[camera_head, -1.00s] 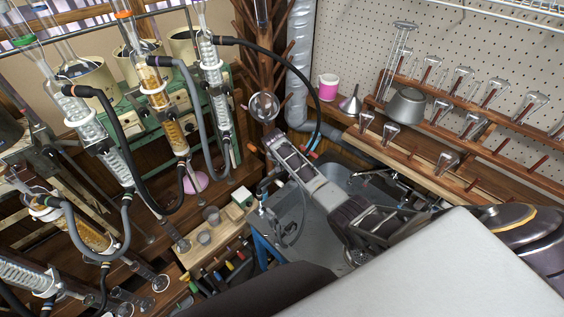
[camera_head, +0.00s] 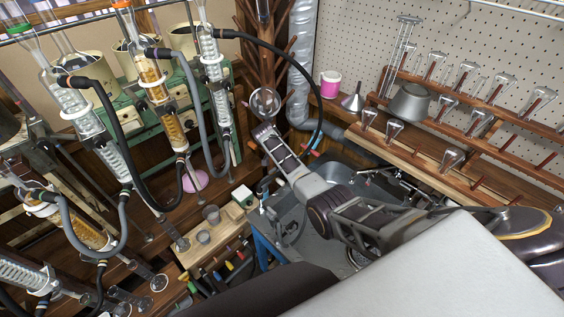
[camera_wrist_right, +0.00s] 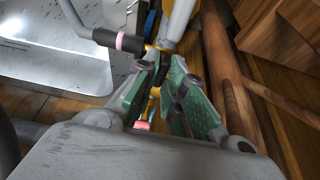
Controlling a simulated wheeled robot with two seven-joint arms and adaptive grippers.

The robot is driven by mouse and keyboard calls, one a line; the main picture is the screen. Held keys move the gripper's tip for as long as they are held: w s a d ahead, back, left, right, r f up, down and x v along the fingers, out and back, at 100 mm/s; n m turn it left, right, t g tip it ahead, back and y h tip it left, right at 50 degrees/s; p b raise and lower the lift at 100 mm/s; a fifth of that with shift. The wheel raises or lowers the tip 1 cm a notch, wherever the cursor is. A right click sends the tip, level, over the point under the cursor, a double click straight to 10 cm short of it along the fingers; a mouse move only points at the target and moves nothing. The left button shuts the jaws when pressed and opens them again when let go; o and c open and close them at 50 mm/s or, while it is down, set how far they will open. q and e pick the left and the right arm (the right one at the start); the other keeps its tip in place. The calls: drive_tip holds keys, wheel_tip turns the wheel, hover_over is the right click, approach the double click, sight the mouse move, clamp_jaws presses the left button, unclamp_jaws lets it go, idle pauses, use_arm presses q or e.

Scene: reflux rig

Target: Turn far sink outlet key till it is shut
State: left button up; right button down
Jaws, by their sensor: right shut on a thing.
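My right gripper (camera_wrist_right: 160,68) has its green fingers closed in the right wrist view. A yellow part (camera_wrist_right: 153,54), apparently the far sink outlet key, shows between and behind the fingertips. The fingers cover most of it, so I cannot tell how far it is turned. In the head view my right arm reaches up and left across the sink (camera_head: 337,172), and its fingers are hidden there. The sink (camera_wrist_right: 55,45) also fills the upper left of the right wrist view. My left gripper is out of view.
A grey tube with a black sleeve (camera_wrist_right: 122,41) and pink ring lies just left of the fingertips. Wooden rails (camera_wrist_right: 222,75) run close on the right. In the head view, glass condensers (camera_head: 160,95) with hoses stand left, and a peg rack (camera_head: 440,150) holds glassware right.

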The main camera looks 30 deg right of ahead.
drive_tip(key=c, duration=1.8)
unclamp_jaws()
drive_tip(key=shift+o, duration=0.2)
